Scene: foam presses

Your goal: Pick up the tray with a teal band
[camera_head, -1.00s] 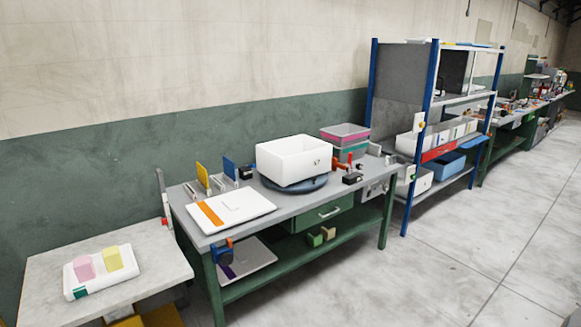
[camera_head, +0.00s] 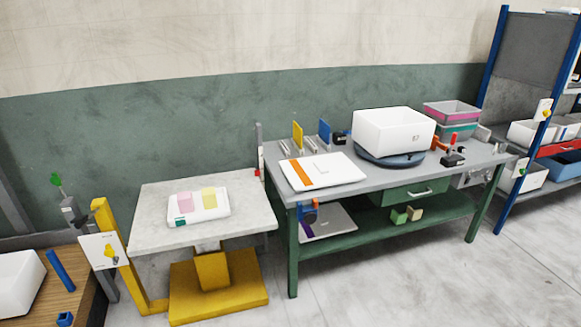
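A white tray with a teal band (camera_head: 208,218) lies flat on the grey top of a yellow-based lift table, left of centre. The teal band (camera_head: 181,222) is at its front left corner. A pink block (camera_head: 185,202) and a yellow block (camera_head: 209,197) stand on the tray. Neither of my grippers shows in the head view.
The lift table top (camera_head: 150,235) is otherwise bare. Right of it, a green workbench (camera_head: 300,212) holds a tray with an orange band (camera_head: 340,172) and a white bin (camera_head: 393,132). A wooden bench (camera_head: 85,285) stands at lower left. Floor in front is clear.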

